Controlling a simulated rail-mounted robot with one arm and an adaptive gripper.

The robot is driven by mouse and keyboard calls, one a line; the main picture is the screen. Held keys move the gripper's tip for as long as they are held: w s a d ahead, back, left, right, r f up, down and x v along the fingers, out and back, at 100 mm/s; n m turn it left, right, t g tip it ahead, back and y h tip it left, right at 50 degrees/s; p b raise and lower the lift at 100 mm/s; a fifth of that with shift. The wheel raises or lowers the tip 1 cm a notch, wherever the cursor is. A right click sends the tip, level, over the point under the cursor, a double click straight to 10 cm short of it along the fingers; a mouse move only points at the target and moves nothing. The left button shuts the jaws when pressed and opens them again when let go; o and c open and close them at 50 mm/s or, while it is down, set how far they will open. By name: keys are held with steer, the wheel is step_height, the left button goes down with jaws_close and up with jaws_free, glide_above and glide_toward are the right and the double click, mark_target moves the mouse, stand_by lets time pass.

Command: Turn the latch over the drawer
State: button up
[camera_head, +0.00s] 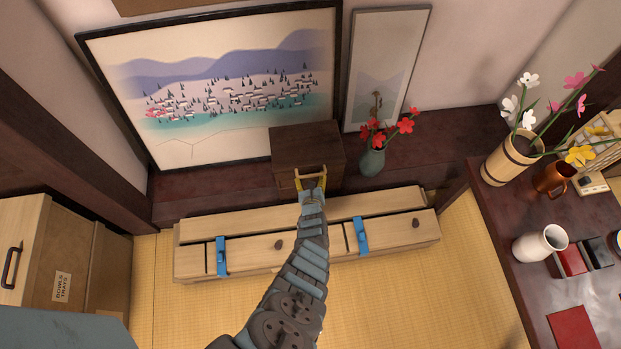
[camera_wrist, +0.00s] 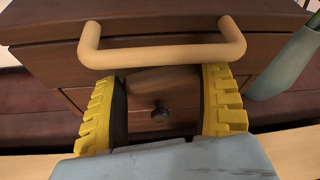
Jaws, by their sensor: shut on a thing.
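A small dark wooden chest (camera_head: 305,148) stands on the dark ledge, and its front fills the wrist view (camera_wrist: 50,62). A brown wooden latch (camera_wrist: 163,80) lies across its front, above a drawer with a dark round knob (camera_wrist: 160,112). My gripper (camera_head: 312,182) is at the chest front. In the wrist view its yellow fingers (camera_wrist: 168,76) stand on either side of the latch, shut on it. The latch looks level; the fingers partly hide its ends. A pale U-shaped handle (camera_wrist: 165,50) crosses just above the fingertips.
A green vase (camera_head: 373,161) with red flowers stands close to the chest's right. A framed landscape (camera_head: 215,90) leans behind it. A low pale wooden cabinet (camera_head: 400,207) with blue fittings lies below my arm. A dark table (camera_head: 508,225) holds vessels at the right.

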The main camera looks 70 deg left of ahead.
steer(key=o, duration=1.1)
steer(key=shift+m, duration=0.3)
steer(key=shift+f+m+g, duration=0.1)
steer(key=shift+m+g, duration=0.5)
